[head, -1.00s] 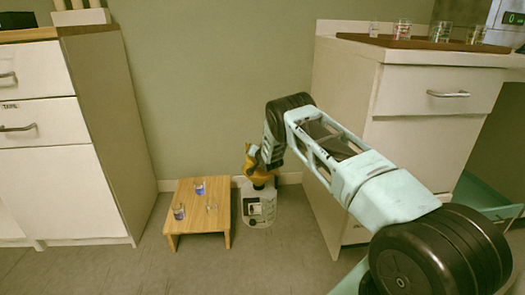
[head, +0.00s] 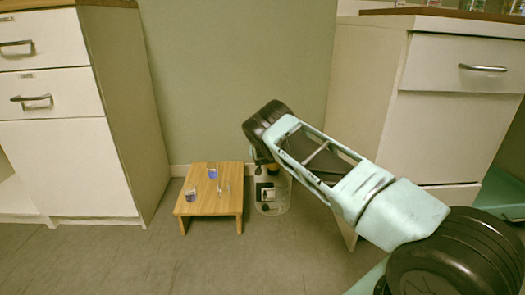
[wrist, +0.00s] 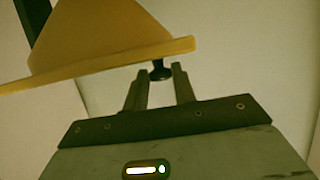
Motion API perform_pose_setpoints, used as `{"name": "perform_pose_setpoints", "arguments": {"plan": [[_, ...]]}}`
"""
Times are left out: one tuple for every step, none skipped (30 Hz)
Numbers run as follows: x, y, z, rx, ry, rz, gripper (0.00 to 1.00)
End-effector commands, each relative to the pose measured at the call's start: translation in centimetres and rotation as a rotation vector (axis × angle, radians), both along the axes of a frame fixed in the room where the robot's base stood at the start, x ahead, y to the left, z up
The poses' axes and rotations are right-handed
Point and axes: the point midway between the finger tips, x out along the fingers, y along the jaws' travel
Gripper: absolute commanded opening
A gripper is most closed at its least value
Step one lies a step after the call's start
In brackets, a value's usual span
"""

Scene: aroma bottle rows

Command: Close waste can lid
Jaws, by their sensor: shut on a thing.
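The waste can (head: 277,206) stands on the floor by the back wall, pale, with a dark squarish patch on it. The yellow-orange lid fills the upper left of the wrist view (wrist: 100,40), with a sloped top, a flat rim and a small black knob (wrist: 160,73). My gripper (wrist: 158,74) is shut on this knob at the rim. In the head view my arm hides the gripper and most of the lid, so I cannot tell how far the lid stands from the can.
A low wooden stool (head: 213,204) with several small glasses stands just left of the can. A white cabinet (head: 60,170) is at the left and another (head: 440,130) at the right. The floor in front is clear.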

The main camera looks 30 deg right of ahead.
Motion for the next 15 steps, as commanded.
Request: {"name": "perform_pose_setpoints", "arguments": {"plan": [[0.06,0.09,-0.13,-0.004,0.001,0.003,0.00],[0.06,0.09,-0.13,-0.005,0.002,0.002,0.00],[0.05,0.09,-0.14,-0.005,0.003,0.003,0.00],[0.05,0.09,-0.14,-0.005,0.003,0.003,0.00],[0.05,0.09,-0.14,-0.006,0.004,0.003,0.00],[0.05,0.09,-0.15,-0.006,0.004,0.003,0.00],[0.04,0.09,-0.16,-0.006,0.004,0.003,0.00],[0.04,0.09,-0.17,-0.006,0.004,0.003,0.00],[0.05,0.10,-0.17,-0.006,0.004,0.003,0.00],[0.05,0.10,-0.18,-0.006,0.004,0.003,0.00],[0.05,0.10,-0.19,-0.006,0.005,0.003,0.00],[0.04,0.10,-0.20,-0.005,0.005,0.004,0.32],[0.04,0.10,-0.21,-0.005,0.005,0.004,0.40],[0.04,0.10,-0.22,-0.005,0.004,0.003,0.48],[0.03,0.09,-0.21,-0.005,0.004,0.003,0.48]]}}
